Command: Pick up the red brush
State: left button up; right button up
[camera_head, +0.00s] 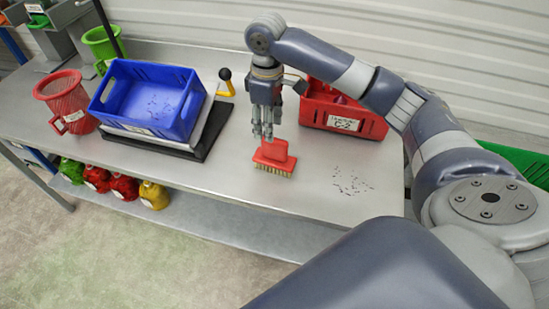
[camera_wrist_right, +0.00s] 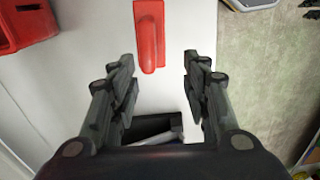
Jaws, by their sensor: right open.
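The red brush (camera_head: 272,156) with pale bristles lies on the grey metal table (camera_head: 210,168), near its front edge. My right gripper (camera_head: 263,132) points down just above and behind the brush in the head view. In the right wrist view the gripper (camera_wrist_right: 157,85) is open, with nothing between its fingers. There the red brush handle (camera_wrist_right: 150,40) lies ahead of the gap between the fingertips, its near end closest to them. I cannot tell the exact height of the fingers over the brush. My left gripper is not in view.
A red labelled crate (camera_head: 345,120) stands right of the gripper. A blue crate (camera_head: 147,100) sits on a dark-based platform to the left, beside a red bucket (camera_head: 66,103). Small dark bits (camera_head: 352,183) lie on the table at right.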

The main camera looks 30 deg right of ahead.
aim_at(275, 139)
jog(key=shift+w+d+r, duration=0.1)
jog(key=shift+d+r, duration=0.85)
jog(key=shift+r, duration=0.1)
jog(key=shift+f+m, duration=0.3)
jog(key=shift+f, duration=0.05)
notch_tip(275, 139, down, 4)
jog(key=shift+f+p, duration=0.2)
jog(key=shift+p, duration=0.45)
notch_tip(275, 139, down, 5)
jog(key=shift+d+r+p, duration=0.1)
jog(key=shift+d+p, duration=0.05)
jog(key=shift+p, duration=1.05)
jog(key=shift+f, duration=0.3)
grip_shut()
